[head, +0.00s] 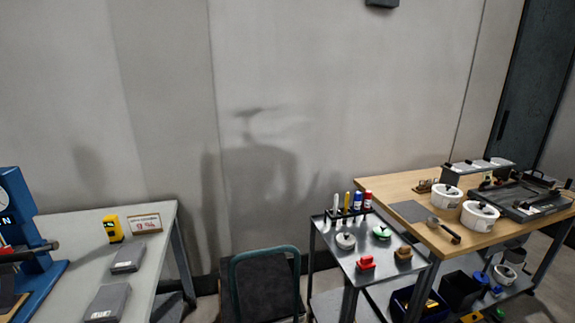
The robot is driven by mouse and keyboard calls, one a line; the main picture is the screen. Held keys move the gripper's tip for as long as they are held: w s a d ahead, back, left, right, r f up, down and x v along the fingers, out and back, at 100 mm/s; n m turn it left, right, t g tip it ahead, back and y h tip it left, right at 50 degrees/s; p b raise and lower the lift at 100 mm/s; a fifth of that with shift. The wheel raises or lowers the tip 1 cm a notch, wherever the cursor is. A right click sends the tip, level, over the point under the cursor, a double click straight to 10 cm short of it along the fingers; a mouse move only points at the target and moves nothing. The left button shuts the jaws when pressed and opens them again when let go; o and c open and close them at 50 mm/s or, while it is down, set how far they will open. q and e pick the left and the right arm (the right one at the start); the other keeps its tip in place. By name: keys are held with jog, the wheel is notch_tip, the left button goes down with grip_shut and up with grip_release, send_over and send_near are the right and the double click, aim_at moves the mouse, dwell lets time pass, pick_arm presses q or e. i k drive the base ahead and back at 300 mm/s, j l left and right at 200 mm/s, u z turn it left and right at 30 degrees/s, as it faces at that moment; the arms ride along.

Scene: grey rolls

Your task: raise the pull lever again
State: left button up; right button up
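A blue machine (20,225) with a round dial stands on the grey table at the left edge, cut off by the frame. A dark bar with a rounded end (30,254) sticks out across its front, roughly level. It looks like the pull lever, but I cannot be sure, as its other end is out of frame. Neither of my grippers shows in the head view.
A metal cart (347,262) and a wooden table (390,188) with white pots are at the right.

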aim_at(28, 255)
jog(key=u, duration=1.8)
